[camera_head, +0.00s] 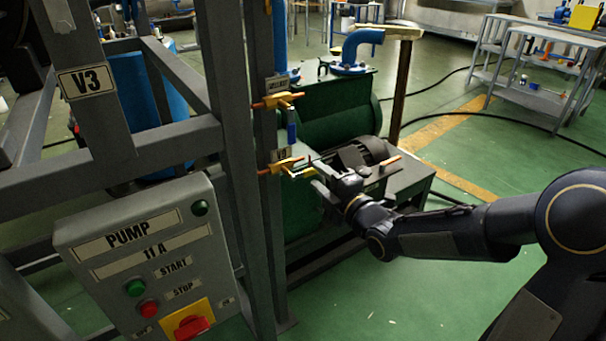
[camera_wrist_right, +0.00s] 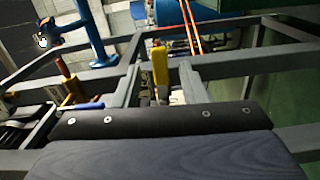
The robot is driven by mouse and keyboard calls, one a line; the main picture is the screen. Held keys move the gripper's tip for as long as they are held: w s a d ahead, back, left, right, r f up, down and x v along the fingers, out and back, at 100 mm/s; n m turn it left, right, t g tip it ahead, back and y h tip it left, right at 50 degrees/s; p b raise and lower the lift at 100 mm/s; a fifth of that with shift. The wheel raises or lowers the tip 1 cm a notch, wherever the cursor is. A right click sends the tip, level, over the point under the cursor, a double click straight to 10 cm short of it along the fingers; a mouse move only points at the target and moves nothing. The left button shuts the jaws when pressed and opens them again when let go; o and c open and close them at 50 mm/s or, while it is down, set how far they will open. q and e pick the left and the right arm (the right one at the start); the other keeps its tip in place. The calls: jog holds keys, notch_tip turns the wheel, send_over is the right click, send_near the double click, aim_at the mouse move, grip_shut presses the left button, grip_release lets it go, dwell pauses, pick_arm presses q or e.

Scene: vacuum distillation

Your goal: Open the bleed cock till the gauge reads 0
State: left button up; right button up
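Two cocks with yellow-orange handles sit on the blue pipe by the grey frame post: an upper cock (camera_head: 278,101) and a lower cock (camera_head: 279,167). Their small labels are too blurred to read, so I cannot tell by name which is the bleed cock. My right gripper (camera_head: 310,170) is at the lower cock, reaching in from the right. In the right wrist view, the yellow handle (camera_wrist_right: 160,64) stands between the two grey fingers of the gripper (camera_wrist_right: 161,82), with gaps visible on both sides. No readable gauge shows. My left gripper is out of view.
The pump control box (camera_head: 150,260) with buttons and a red switch is at the left front. A green machine (camera_head: 335,110) and dark motor (camera_head: 362,152) stand behind my right gripper. Grey frame beams crowd the left. Green floor is free at the lower middle.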

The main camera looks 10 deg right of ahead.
aim_at(313, 173)
jog(key=x, duration=0.5)
jog(key=shift+w, duration=0.15)
grip_shut()
